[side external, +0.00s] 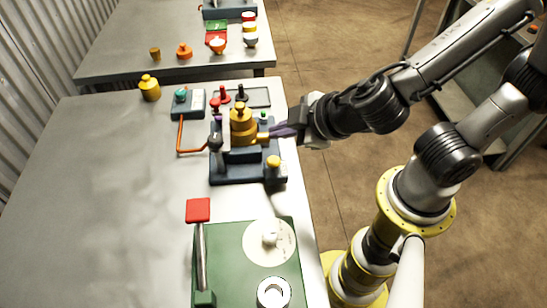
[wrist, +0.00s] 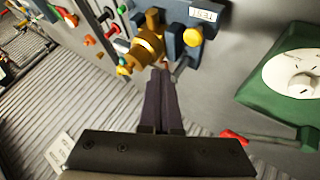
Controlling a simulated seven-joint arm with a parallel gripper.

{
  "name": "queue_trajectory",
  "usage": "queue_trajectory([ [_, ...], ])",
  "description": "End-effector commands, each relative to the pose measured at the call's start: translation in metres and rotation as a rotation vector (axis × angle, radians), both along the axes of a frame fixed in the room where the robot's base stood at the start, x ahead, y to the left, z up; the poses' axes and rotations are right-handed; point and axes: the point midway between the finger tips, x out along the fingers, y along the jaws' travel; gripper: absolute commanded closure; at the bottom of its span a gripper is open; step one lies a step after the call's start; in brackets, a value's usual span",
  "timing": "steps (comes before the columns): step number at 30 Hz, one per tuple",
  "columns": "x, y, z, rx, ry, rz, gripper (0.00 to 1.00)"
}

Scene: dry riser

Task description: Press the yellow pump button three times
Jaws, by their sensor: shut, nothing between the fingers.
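A round yellow button (side external: 273,161) sits at the front right corner of a dark blue device. It also shows in the wrist view (wrist: 193,37), right of the stepped brass-yellow body (side external: 241,126). That body stands on the same device and shows in the wrist view too (wrist: 147,46). My gripper (side external: 272,132) is shut and empty, its dark purple fingers together. In the side view the tips are at the right of the brass body, up the picture from the button. In the wrist view my gripper (wrist: 160,73) ends just below the body; contact cannot be told.
A green box (side external: 220,245) with a white dial and red-topped lever stands nearer the camera. A small display (wrist: 204,14) sits beside the button. The table's left is clear.

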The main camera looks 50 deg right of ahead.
Motion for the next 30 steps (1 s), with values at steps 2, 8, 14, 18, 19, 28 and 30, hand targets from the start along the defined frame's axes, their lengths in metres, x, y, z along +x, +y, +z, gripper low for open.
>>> queue_trajectory([
  [2, 0.0, 0.0, 0.0, 0.0, 0.0, 0.0, 1.0],
  [8, 0.0, 0.0, 0.0, 0.0, 0.0, 0.0, 1.0],
  [14, 0.0, 0.0, 0.0, 0.0, 0.0, 0.0, 1.0],
  [18, 0.0, 0.0, 0.0, 0.0, 0.0, 0.0, 1.0],
  [19, 0.0, 0.0, 0.0, 0.0, 0.0, 0.0, 1.0],
  [28, 0.001, 0.001, 0.009, 0.003, -0.003, -0.001, 1.0],
  [30, 0.001, 0.001, 0.019, 0.004, -0.004, -0.002, 1.0],
])
